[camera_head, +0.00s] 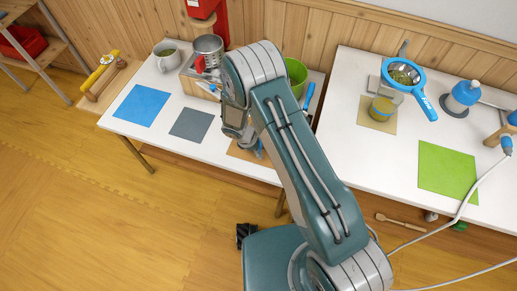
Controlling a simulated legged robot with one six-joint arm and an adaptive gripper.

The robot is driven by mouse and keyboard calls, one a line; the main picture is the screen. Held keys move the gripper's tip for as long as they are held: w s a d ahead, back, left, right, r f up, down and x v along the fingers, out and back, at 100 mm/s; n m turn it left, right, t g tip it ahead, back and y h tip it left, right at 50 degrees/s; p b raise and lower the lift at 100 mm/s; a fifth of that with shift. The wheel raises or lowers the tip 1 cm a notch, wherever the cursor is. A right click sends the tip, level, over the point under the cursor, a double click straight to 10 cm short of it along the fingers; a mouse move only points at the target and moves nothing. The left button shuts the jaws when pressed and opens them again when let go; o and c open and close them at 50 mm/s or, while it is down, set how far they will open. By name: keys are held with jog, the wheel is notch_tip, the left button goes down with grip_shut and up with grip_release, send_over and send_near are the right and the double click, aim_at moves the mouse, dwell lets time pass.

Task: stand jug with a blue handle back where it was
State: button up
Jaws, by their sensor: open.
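The jug with a blue handle cannot be made out for certain, as my arm covers the middle of the left table. A blue upright handle (309,97) shows just right of my arm beside a green container (296,74); what it belongs to is hidden. My gripper (252,146) is low over a brown mat (238,153) at the front of the left table, mostly behind my arm. It is open. A small blue part (259,149) shows beside it, and I cannot tell what it belongs to. A blue mat (142,105) and a grey mat (191,125) lie bare.
A gap separates the tables.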

jog(key=v, duration=0.8)
dwell(1.8)
jog(key=v, duration=1.2)
